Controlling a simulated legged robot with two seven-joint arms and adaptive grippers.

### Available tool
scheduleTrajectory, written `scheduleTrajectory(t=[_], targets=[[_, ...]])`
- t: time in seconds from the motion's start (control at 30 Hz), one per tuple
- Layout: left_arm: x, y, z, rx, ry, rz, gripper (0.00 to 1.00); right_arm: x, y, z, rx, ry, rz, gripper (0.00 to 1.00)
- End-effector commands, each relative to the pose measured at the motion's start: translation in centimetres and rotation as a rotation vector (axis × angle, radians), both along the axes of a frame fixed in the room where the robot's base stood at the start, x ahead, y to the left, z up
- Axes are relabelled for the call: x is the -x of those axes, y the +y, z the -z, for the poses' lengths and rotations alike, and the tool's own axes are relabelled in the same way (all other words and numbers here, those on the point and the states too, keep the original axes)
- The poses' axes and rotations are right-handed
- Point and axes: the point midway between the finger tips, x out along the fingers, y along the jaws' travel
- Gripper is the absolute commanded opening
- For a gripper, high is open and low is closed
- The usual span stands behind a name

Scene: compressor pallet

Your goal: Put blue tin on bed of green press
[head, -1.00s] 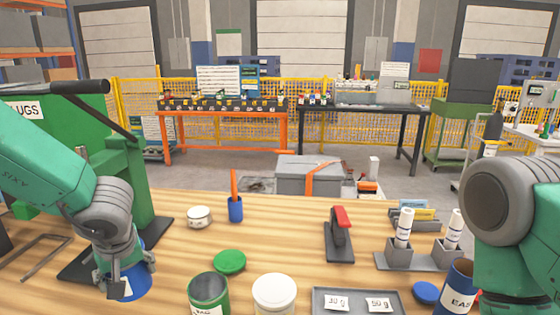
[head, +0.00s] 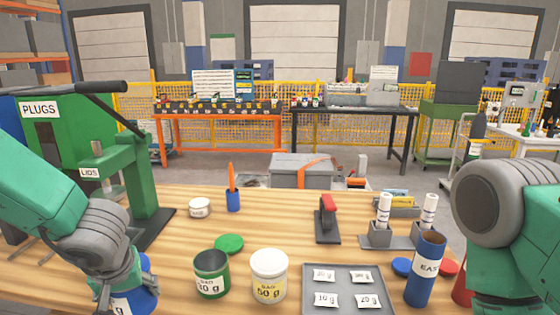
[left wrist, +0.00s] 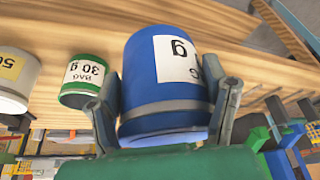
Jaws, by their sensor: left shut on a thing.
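The blue tin (left wrist: 150,60) with a white label is between the fingers of my left gripper (left wrist: 165,112), which is shut on it. In the head view the blue tin (head: 143,298) shows at the lower left, partly hidden by my left gripper (head: 122,285). The green press (head: 130,185) labelled LIDS stands at the left, behind the gripper, on a dark base (head: 152,232). My left arm covers part of the press. The tin is in front of the press and apart from its post. My right arm shows at the right edge, but its gripper is out of view.
A green tin (head: 212,275), a white tin (head: 269,277) and a green lid (head: 229,243) stand right of the gripper. A grey tray (head: 349,275) of sachets, a blue EAS tube (head: 425,268) and a red stapler-like tool (head: 327,215) are further right.

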Motion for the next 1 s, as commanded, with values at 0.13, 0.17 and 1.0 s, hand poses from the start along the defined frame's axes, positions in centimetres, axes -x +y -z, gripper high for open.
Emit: scheduleTrajectory(t=[0.13, 0.17, 1.0], targets=[[2.1, -2.0, 0.3, 0.004, 0.002, 0.156, 0.18, 0.0, 0.0, 0.0, 0.000, 0.000, 0.000, 0.40], [2.4, -2.4, 0.4, 0.005, 0.001, 0.187, 0.18, 0.0, 0.0, 0.0, 0.000, 0.001, 0.000, 0.40], [9.7, -5.4, 6.1, 0.012, -0.005, 0.418, 0.18, 0.1, 0.0, 0.0, 0.000, 0.001, 0.000, 0.40]])
